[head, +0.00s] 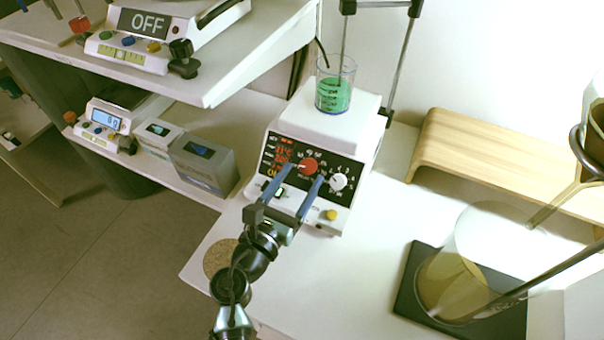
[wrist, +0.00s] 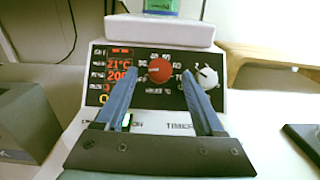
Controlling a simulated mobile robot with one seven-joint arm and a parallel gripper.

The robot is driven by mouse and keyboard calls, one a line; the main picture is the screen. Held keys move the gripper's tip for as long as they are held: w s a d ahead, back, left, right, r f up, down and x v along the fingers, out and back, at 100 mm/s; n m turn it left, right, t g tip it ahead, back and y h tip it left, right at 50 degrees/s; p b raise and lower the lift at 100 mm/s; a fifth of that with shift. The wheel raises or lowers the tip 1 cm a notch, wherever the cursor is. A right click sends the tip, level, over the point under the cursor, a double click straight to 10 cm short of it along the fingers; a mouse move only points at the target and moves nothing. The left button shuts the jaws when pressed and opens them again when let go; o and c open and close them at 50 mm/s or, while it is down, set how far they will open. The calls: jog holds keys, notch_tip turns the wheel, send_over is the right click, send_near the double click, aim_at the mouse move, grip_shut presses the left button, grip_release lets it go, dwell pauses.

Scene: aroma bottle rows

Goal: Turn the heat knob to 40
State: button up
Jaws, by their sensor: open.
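The heat knob is a red round knob (head: 307,166) on the black front panel of a white hotplate (head: 336,130). In the wrist view the red knob (wrist: 159,70) sits near the centre, with a white pointer line toward its left and numbers around it. My gripper (head: 304,187) is open, its two blue fingers reaching toward the panel. In the wrist view my gripper (wrist: 159,77) has one finger left of the red knob and one right of it, apart from it. The red display (wrist: 119,70) reads about 21°C and 200. A white knob (wrist: 207,77) is right of the right finger.
A beaker of green liquid (head: 334,84) stands on the hotplate. A yellow button (head: 331,215) is low on its front. Boxes (head: 203,163) and a scale (head: 104,124) stand left. A wooden stand (head: 490,165) and a glass vessel on a dark mat (head: 408,300) are right.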

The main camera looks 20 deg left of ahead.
jog(key=shift+w, duration=0.8)
grip_shut()
